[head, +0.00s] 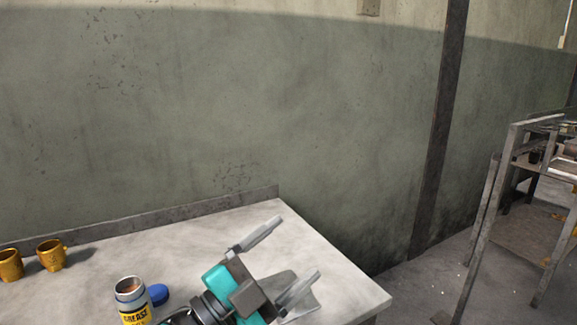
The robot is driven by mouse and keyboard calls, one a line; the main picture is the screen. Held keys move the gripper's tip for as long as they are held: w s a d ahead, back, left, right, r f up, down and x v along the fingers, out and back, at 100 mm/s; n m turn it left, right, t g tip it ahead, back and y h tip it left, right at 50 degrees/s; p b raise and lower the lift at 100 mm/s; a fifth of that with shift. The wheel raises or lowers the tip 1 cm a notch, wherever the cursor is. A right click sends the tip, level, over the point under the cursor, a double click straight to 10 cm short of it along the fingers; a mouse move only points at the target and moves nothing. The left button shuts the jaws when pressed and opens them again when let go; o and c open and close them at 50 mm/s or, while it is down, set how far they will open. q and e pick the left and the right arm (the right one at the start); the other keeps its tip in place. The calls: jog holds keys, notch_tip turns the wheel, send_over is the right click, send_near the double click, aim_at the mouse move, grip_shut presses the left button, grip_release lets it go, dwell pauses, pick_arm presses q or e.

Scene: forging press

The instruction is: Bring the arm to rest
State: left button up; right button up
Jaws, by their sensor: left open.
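My left gripper (287,263) shows at the bottom middle, above the right part of the grey table (190,243). Its two fingers are spread apart, with nothing between them. The teal and black wrist of my left arm comes in from the bottom edge. My right gripper is not in view.
An open grease jar (132,302) stands left of my left gripper, with a blue lid (157,294) beside it. Two orange mugs (51,255) (10,265) stand at the left. A low ledge (150,231) runs along the table's back. A metal rack (490,215) stands at right, past open floor.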

pick_arm(q)
jog(key=s+a+f+n+y, duration=0.2)
jog(key=a+f+n+y, duration=1.05)
jog(key=n+y, duration=0.25)
jog(key=s+a+f+n+g, duration=0.1)
jog(key=s+a+f+g, duration=0.15)
jog(key=s+f, duration=0.35)
jog(key=s+a+f+n+g+y, duration=0.1)
jog(key=s+a+f+g, duration=0.2)
jog(key=s, duration=0.4)
jog(key=s+a+f+n+g, duration=0.1)
jog(key=s+a+f+g, duration=0.1)
jog(key=s+f+g, duration=0.4)
jog(key=w+d+f+t+h, duration=0.1)
jog(key=w+d+f+t, duration=0.2)
jog(key=w+f+t, duration=0.3)
jog(key=shift+w+f+t+h, duration=0.35)
jog(key=shift+f+t, duration=0.2)
jog(key=shift+t, duration=0.6)
